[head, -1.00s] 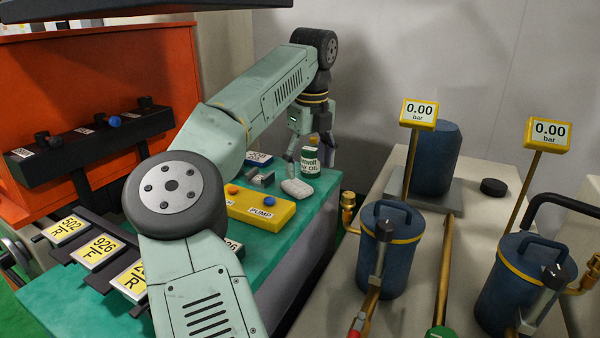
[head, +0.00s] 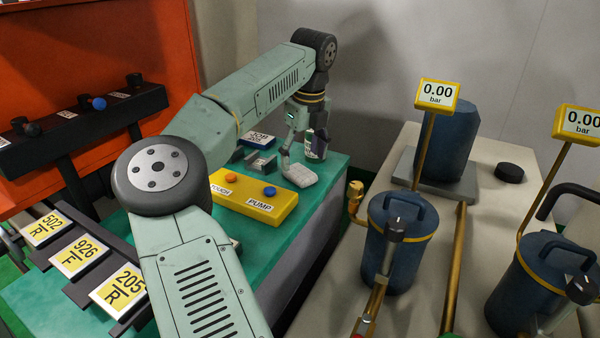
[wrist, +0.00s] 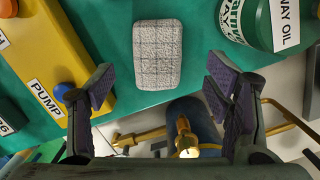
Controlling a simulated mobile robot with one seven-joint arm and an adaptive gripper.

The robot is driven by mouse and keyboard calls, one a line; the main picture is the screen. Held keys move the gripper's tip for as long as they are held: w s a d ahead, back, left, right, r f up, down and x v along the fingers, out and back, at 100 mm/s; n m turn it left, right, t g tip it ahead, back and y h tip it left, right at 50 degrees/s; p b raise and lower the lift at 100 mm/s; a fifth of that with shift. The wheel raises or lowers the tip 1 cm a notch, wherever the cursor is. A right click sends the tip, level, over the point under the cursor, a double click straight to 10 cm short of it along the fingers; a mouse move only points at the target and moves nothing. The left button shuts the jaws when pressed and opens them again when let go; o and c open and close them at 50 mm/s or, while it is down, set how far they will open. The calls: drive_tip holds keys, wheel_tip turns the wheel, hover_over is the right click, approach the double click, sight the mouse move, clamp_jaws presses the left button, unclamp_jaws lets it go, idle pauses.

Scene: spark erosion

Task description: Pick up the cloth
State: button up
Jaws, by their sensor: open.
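The cloth (wrist: 157,55) is a folded grey-white pad with a faint checked pattern, flat on the green bench top (wrist: 110,20). In the head view the cloth (head: 299,175) lies near the bench's right edge, just below my gripper (head: 302,150). In the wrist view my gripper (wrist: 160,92) is open and empty, with one finger to each side of the cloth's line. The cloth lies ahead of the fingertips, not between the pads. In the head view my arm and fingers partly cover the things behind them.
A green way oil container (wrist: 245,25) stands close to the right of the cloth. A yellow pump button box (wrist: 45,60) is on its left. Metal blocks (head: 260,163) and a blue-and-white JOB box (head: 258,139) sit behind. Gauges and blue canisters (head: 396,240) stand on the right bench.

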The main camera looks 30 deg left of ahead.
sight(300, 170)
drive_tip(key=f, duration=0.2)
drive_tip(key=f+p, duration=0.1)
drive_tip(key=f, duration=0.1)
drive_tip(key=shift+a, duration=0.25)
drive_tip(key=shift+c, duration=0.4)
drive_tip(key=c, duration=1.2)
drive_tip(key=shift+o, duration=0.2)
drive_tip(key=shift+r, duration=0.15)
wheel_tip(300, 170, up, 10)
drive_tip(key=b, duration=0.2)
